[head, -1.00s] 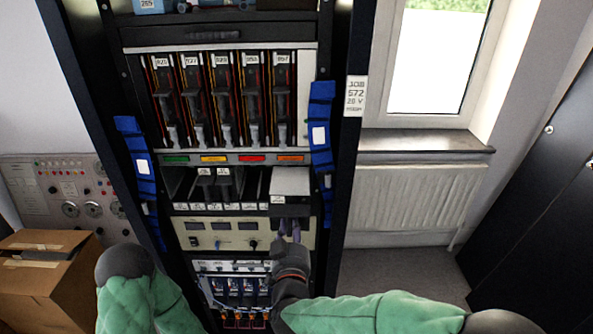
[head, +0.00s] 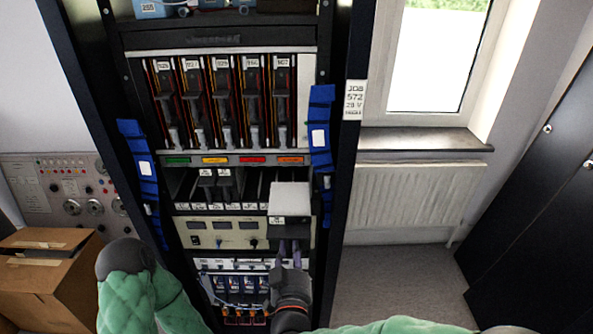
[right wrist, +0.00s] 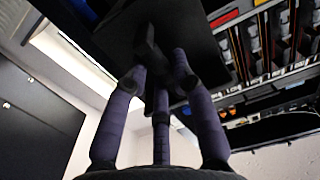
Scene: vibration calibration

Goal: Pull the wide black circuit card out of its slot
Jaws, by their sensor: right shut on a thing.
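The wide black circuit card (head: 290,228) shows in the head view at the right end of the rack's lower slot row, with a pale top face and a black front. It sticks out well forward of the row; whether its back end is still inside the slot is hidden. My right gripper (head: 289,252) is just below the card's front. In the right wrist view its purple fingers (right wrist: 158,85) are shut on the black handle of the card, whose black front plate (right wrist: 195,40) fills the upper middle. My left gripper is not in view; only my left arm shows.
Narrow black cards (head: 215,186) stand in the same row, left of the wide card. A beige meter panel (head: 210,232) lies below. Blue straps (head: 319,130) hang on both rack sides. A cardboard box (head: 45,280) stands left; floor (head: 405,285) is clear right of the rack.

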